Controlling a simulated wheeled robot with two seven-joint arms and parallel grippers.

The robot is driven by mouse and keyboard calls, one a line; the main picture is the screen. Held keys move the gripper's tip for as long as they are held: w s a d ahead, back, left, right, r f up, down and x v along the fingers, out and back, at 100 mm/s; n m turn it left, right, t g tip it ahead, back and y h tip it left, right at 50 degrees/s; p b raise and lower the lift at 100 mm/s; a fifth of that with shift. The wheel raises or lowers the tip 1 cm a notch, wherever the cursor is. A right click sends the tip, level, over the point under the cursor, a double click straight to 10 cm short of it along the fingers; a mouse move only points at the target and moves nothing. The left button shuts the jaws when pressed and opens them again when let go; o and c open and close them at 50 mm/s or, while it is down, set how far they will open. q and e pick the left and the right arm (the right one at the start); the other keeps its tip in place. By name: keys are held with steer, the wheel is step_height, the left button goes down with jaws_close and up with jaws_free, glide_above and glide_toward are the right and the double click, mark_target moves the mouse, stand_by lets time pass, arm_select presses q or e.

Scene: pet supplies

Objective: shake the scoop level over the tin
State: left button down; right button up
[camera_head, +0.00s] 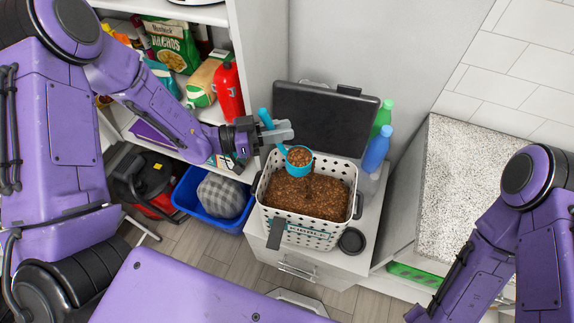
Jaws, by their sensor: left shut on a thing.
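My left gripper (278,133) is shut on the handle of a teal scoop (284,149), above the back left part of the tin. The scoop's bowl is full of brown kibble (299,157). Darker kibble bits show just below the bowl and seem to be falling; I cannot be sure. The tin is a white perforated bin (289,233) labelled KIBBLE, holding a deep layer of brown kibble. Its dark lid (325,117) stands open behind it. My right arm shows at the lower right, but its gripper is out of view.
The bin stands on a white cabinet (295,266). A green bottle (382,117) and a blue bottle (376,151) stand right of it. A dark round cup (351,241) sits at its front right. Shelves with bags and a red bottle (228,90) are at left.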

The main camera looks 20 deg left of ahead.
mark_target(293, 153)
arm_select(q)
steer(key=d, duration=0.2)
steer(key=shift+s+d+r, duration=0.1)
steer(key=shift+s+d, duration=0.25)
steer(key=shift+d, duration=0.05)
steer(key=a, duration=0.3)
steer(key=shift+w, duration=0.25)
steer(key=d, duration=0.3)
steer(key=shift+s+d, duration=0.2)
steer(key=shift+d, duration=0.15)
steer(key=shift+w+a, duration=0.1)
steer(key=shift+a, duration=0.1)
